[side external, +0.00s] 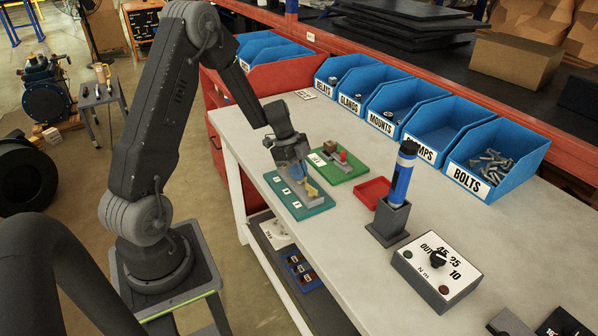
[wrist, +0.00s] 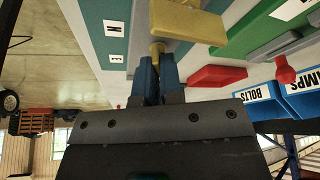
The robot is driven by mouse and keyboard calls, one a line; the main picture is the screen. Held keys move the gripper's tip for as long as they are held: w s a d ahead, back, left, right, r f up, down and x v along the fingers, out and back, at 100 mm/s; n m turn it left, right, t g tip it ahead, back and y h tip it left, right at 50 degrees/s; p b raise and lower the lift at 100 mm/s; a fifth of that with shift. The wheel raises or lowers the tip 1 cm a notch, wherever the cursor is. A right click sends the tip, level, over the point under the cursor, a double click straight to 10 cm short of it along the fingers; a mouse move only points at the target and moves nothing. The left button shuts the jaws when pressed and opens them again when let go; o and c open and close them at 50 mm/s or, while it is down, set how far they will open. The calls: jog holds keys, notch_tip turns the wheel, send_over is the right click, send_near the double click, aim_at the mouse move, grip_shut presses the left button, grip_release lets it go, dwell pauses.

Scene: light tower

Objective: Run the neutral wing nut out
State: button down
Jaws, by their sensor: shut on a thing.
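The teal terminal board (side external: 327,207) lies flat on the bench and carries white letter labels. My gripper (side external: 297,172) is over the board, pointing down. In the wrist view its blue fingers (wrist: 157,72) are shut around a small brass piece, taken as the neutral wing nut (wrist: 157,50). The fingers hide most of it, so its wings and thread do not show. A larger yellow block (wrist: 188,20) is just beyond the fingertips; it also shows beside the gripper in the side view (side external: 312,190).
A green board (side external: 348,176) with a red knob lies behind the teal board. An empty-looking red tray (side external: 372,190) is to its right. A blue tool stands in a grey holder (side external: 390,225), near a torque box (side external: 437,270). Blue bins (side external: 497,160) line the back.

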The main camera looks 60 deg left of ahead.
jog(key=n+t+y, duration=0.1)
jog(key=n, duration=0.2)
jog(key=n+y, duration=0.1)
jog(key=n, duration=0.3)
jog(key=shift+s+d+t, duration=0.1)
jog(key=shift+d+t, duration=0.05)
jog(key=shift+t, duration=0.25)
jog(key=n+y, duration=0.1)
jog(key=n, duration=0.2)
jog(key=shift+d+n+t, duration=0.1)
jog(key=shift+n+t, duration=0.2)
jog(key=shift+n, duration=0.1)
jog(key=shift+f+n+y, duration=0.1)
jog(key=shift+n+y, duration=0.6)
jog(key=shift+n, duration=0.8)
jog(key=shift+s+n, duration=0.1)
jog(key=shift+n, duration=0.5)
jog(key=c, duration=1.3)
grip_release()
jog(key=shift+m, duration=0.5)
